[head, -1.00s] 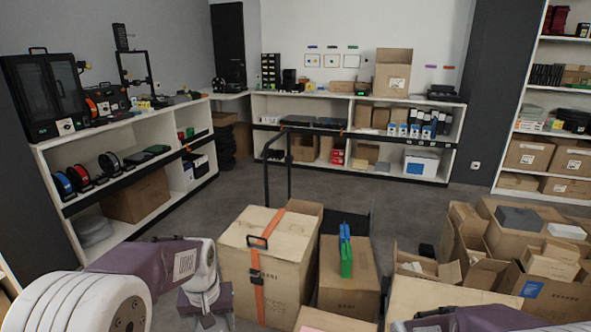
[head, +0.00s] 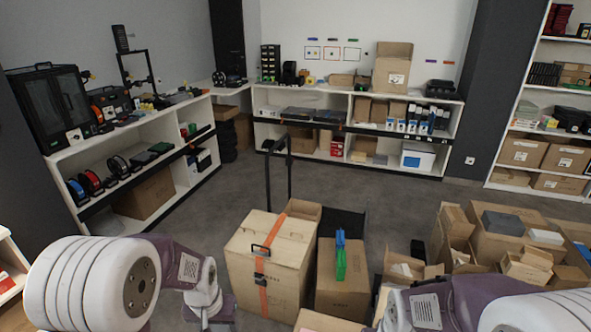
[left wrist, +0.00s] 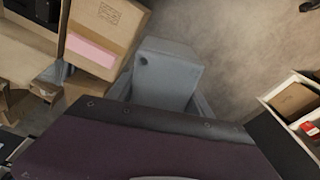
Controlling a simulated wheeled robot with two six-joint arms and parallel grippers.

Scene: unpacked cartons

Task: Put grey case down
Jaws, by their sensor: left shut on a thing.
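In the left wrist view a plain blue-grey boxy thing, which appears to be the grey case (left wrist: 168,72), sits between the fingers of my left gripper (left wrist: 165,100). It has a dark round spot near one corner. The gripper is shut on it, and floor shows beyond it. A dark purple part of my arm covers the lower part of this view. In the head view my left arm comes in from the left, but the case and the fingertips are not seen there. My right arm shows at the lower right; its gripper is out of view.
A tan carton with an orange strap (head: 262,280) and a carton with green and blue things (head: 341,285) stand in front. Several open cartons (head: 515,240) crowd the right. A low shelf (head: 95,208) lines the left. Grey floor (head: 225,190) is clear between shelf and cartons.

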